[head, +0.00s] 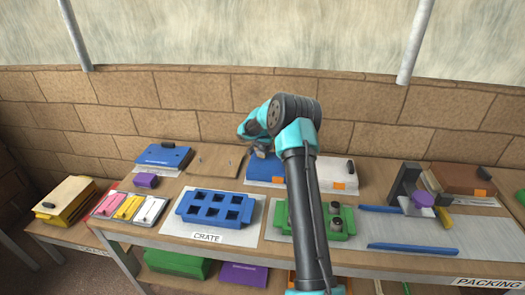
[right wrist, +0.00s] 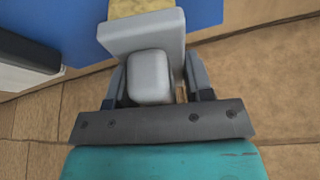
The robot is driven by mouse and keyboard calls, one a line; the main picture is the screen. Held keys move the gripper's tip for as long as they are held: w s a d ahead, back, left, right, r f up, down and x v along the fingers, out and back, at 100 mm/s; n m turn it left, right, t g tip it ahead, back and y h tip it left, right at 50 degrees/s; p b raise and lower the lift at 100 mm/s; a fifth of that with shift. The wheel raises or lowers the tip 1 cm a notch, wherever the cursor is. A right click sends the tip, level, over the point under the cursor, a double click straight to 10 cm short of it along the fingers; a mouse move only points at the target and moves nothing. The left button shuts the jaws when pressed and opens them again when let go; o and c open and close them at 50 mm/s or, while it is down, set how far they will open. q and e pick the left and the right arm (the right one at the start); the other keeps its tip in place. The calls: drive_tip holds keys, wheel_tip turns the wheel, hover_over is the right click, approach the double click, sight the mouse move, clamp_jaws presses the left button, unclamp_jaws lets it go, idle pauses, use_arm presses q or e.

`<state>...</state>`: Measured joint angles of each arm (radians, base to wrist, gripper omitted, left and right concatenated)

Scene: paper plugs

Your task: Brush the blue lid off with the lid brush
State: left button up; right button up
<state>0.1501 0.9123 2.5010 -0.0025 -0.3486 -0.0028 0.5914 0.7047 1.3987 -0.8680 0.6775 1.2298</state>
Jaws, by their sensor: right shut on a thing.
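The blue lid (head: 262,166) lies at the back of the table, partly hidden by my right arm. It also fills the top of the right wrist view (right wrist: 205,12). My right gripper (head: 260,150) is at the lid's back edge. In the right wrist view it is shut on the grey grip of the lid brush (right wrist: 150,78). The brush has a grey plate and yellowish bristles (right wrist: 140,8), which overlap the blue surface in that view. I cannot tell whether they touch it. My left gripper is not in view.
A white lid with a black knob (head: 338,172) lies right of the blue lid. Left are a brown board (head: 216,160) and another blue piece (head: 163,157). A blue crate (head: 214,206) and a green holder (head: 345,243) stand in front. A brick wall is close behind.

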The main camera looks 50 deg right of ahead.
drive_tip(key=shift+r, duration=3.1)
drive_tip(key=shift+a, duration=0.1)
